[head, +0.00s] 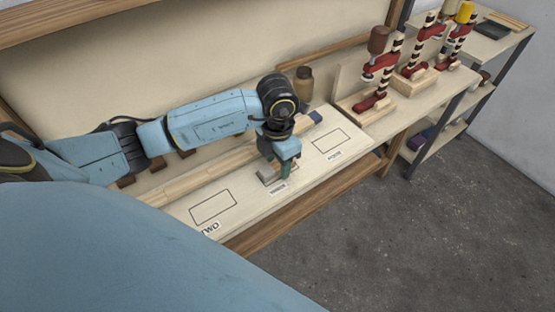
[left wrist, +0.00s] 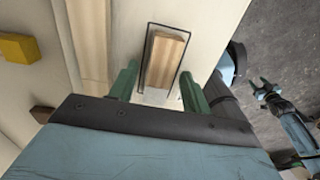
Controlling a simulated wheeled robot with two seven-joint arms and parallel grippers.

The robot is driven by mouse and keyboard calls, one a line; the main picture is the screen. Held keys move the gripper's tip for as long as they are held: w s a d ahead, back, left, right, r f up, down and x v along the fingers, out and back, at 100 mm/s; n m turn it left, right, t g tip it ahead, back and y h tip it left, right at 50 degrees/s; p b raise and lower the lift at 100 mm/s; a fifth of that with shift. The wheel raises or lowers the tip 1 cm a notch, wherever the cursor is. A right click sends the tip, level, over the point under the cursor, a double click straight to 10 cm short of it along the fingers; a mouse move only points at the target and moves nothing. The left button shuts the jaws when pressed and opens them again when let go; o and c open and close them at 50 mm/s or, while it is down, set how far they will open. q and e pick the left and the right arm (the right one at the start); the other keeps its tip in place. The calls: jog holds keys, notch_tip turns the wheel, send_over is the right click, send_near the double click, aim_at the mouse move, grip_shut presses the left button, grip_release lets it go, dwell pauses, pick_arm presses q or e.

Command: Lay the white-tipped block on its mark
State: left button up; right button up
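A pale wooden block (left wrist: 168,58) lies inside a dark rectangular outline (left wrist: 148,38) in the left wrist view. In the head view the block (head: 265,178) shows only in part under my left gripper (head: 286,172), at the middle mark. My left gripper's green fingers (left wrist: 158,84) are apart, one on each side of the block's near end, with gaps. My right gripper (left wrist: 265,92) shows small in the left wrist view, off over the floor, its prongs apart and empty.
Empty outlined marks lie to the left (head: 212,207) and right (head: 331,140) on the bench. A wooden strip (head: 215,172) runs behind them, with a dark blue piece (head: 315,117) near its right end. A brown jar (head: 303,84) and red-and-striped stands (head: 383,75) are further right.

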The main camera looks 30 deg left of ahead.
aim_at(277, 165)
pick_arm(q)
notch_tip(277, 165, up, 12)
jog(key=shift+r, duration=0.2)
dwell(0.4)
dwell(0.5)
